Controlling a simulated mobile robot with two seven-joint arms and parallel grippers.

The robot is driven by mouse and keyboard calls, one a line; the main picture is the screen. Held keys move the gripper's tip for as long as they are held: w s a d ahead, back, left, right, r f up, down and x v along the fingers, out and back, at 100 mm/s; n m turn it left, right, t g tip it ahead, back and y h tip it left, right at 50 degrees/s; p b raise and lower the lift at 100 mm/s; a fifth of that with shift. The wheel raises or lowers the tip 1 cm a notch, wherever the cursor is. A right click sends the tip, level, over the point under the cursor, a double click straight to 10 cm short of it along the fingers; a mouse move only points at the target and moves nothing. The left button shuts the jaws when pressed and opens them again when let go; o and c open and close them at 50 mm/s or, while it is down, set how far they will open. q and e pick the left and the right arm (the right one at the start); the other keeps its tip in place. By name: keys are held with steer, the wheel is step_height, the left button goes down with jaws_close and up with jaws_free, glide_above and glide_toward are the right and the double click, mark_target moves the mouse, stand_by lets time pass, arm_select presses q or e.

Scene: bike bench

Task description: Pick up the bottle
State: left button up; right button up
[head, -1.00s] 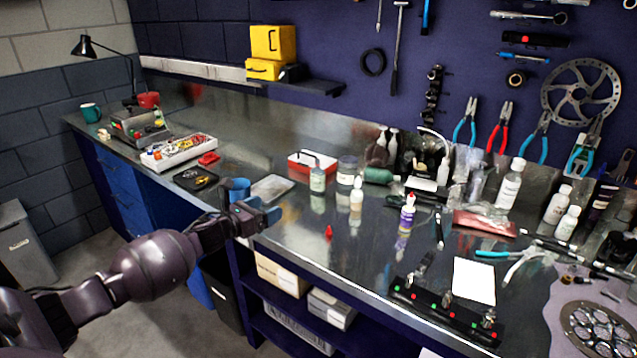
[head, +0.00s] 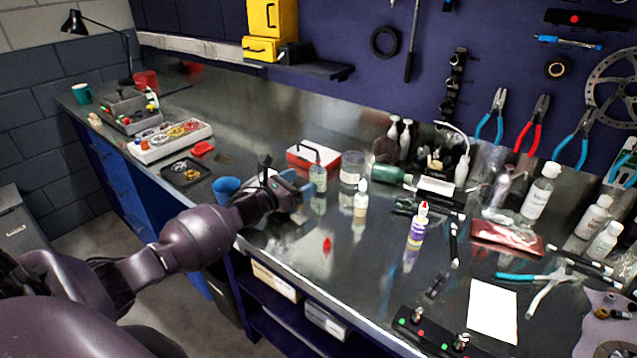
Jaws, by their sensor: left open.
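Several bottles stand on the metal bench, and the frames do not show which one the task names. A small clear bottle (head: 318,180) with a pale label stands closest to my left gripper (head: 300,188). A white bottle (head: 361,202) stands just right of it. A bottle with a purple label and red tip (head: 417,228) stands further right. A green bottle (head: 388,174) lies on its side behind. My right gripper is not in view.
A red box (head: 327,161) and a jar (head: 350,170) stand behind the small bottles. A small red cone (head: 327,245) is near the front edge. Taller white bottles (head: 540,193) and pliers (head: 540,283) are at right. A blue cup (head: 227,189) is left of my gripper.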

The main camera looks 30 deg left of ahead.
arm_select(q)
steer(key=x, duration=0.4)
steer(key=shift+r, duration=0.15)
steer(key=shift+w+d, duration=0.15)
steer(key=shift+w, duration=0.4)
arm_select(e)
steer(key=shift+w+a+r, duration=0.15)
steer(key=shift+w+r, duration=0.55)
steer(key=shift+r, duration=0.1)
arm_select(q)
steer(key=c, duration=1.1)
steer(key=shift+o, duration=0.2)
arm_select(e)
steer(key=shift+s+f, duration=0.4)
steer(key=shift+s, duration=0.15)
arm_select(q)
step_height(320, 180, up, 10)
steer(key=p, duration=0.1)
step_height(320, 180, up, 10)
steer(key=p, duration=0.1)
glide_above(314, 174)
steer(key=shift+s, duration=0.1)
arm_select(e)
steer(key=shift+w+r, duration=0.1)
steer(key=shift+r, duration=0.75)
